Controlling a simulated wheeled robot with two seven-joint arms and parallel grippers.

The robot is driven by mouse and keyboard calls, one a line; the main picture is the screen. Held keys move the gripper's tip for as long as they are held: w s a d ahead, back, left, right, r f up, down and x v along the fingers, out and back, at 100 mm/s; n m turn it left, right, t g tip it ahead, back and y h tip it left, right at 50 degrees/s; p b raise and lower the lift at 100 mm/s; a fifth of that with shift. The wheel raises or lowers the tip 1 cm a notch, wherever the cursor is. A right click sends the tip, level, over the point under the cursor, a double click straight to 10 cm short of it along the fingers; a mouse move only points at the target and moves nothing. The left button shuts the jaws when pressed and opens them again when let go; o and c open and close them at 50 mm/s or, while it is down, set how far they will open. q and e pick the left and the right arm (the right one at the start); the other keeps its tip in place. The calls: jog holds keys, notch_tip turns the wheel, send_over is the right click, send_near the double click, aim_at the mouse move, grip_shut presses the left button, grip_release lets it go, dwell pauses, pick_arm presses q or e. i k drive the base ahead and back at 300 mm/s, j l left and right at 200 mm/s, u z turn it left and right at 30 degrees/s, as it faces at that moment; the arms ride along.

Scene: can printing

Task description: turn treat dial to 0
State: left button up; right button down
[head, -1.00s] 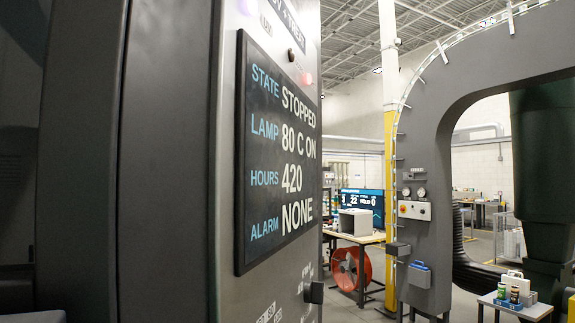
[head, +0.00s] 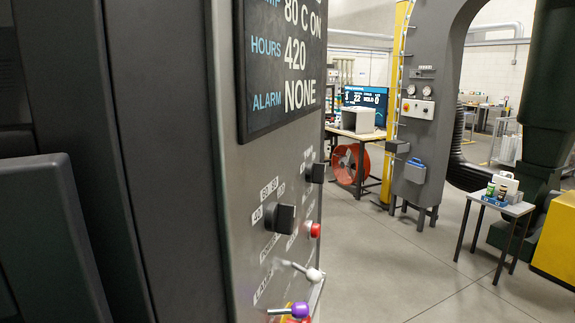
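A panel on the side of a grey machine bears a black dial (head: 281,217) with numbers around it, among them 60 and 80. Another black knob (head: 316,173) sits further along the panel, higher up. The small lettering is too slanted and small to tell which one is the treat dial or its exact setting. The dark display (head: 290,80) above them is cut off at the top and shows HOURS 420 and ALARM NONE. Neither of my grippers is in view.
Below the dials are a red button (head: 312,230), a white-tipped lever (head: 313,275) and a purple-tipped lever (head: 299,309). A small table (head: 510,208) with bottles stands at right, beyond clear floor. A red fan (head: 350,163) stands further back.

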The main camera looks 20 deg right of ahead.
aim_at(315, 172)
jog(key=k+l, duration=0.1)
jog(key=l, duration=0.3)
jog(key=k+l, duration=0.1)
jog(key=l, duration=0.3)
jog(key=k+l+z, duration=0.1)
jog(key=l, duration=0.35)
